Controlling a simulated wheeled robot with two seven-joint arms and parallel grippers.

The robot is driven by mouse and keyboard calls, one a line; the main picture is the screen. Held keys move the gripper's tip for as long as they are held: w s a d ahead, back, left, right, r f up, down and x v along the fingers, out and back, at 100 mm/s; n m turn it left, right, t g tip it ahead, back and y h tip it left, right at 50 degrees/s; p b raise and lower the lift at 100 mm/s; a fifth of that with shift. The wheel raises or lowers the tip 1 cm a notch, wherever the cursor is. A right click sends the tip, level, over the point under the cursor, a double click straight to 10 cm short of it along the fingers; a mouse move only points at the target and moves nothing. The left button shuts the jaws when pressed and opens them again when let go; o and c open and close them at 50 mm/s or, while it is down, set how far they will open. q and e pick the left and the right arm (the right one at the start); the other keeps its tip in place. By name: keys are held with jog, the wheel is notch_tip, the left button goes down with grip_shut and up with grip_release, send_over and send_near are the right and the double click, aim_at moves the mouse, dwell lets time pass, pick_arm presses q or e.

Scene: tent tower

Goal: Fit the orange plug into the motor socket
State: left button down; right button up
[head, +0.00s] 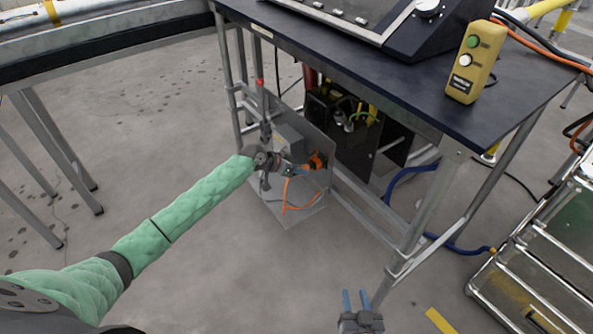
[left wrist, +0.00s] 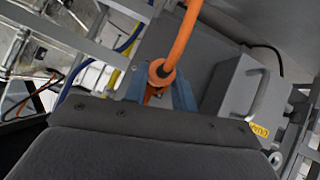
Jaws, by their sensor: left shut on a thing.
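The orange plug (head: 317,160) is at the grey panel under the dark table, with its orange cable looping down below it. My left gripper (head: 303,169) reaches to it and is shut on it. In the left wrist view the plug (left wrist: 159,73) sits between my blue fingers, its cable rising away. A grey motor housing (head: 288,138) is beside the plug; it also shows in the left wrist view (left wrist: 238,88) with a yellow label. The motor socket is hidden, so I cannot tell whether the plug is in it. My right gripper (head: 356,302) is open and empty above the floor.
The dark tabletop (head: 420,95) overhangs the work spot, with metal legs and rails around it. A yellow button box (head: 472,62) stands on the table. A blue hose (head: 400,190) lies behind the legs. A metal step frame (head: 530,260) is at right. The floor at left is largely clear.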

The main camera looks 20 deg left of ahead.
pick_arm(q)
jog(key=shift+w+d, duration=0.45)
jog(key=shift+w, duration=0.1)
jog(key=c, duration=1.1)
grip_release()
jog(key=shift+o, duration=0.2)
pick_arm(e)
jog(key=shift+f, duration=0.1)
pick_arm(q)
jog(key=v, duration=0.7)
jog(key=shift+s+a+r, duration=0.15)
jog(key=shift+a+r, duration=0.05)
jog(key=shift+r, duration=0.1)
pick_arm(e)
jog(key=s+f+g, duration=0.3)
jog(key=s+f, duration=0.2)
jog(key=f, duration=0.3)
jog(key=s+d+f+g+h, duration=0.1)
jog(key=s+f+g, duration=0.2)
jog(key=f, duration=0.5)
jog(key=shift+s+f, duration=0.35)
jog(key=shift+s, duration=0.55)
jog(key=shift+d, duration=0.1)
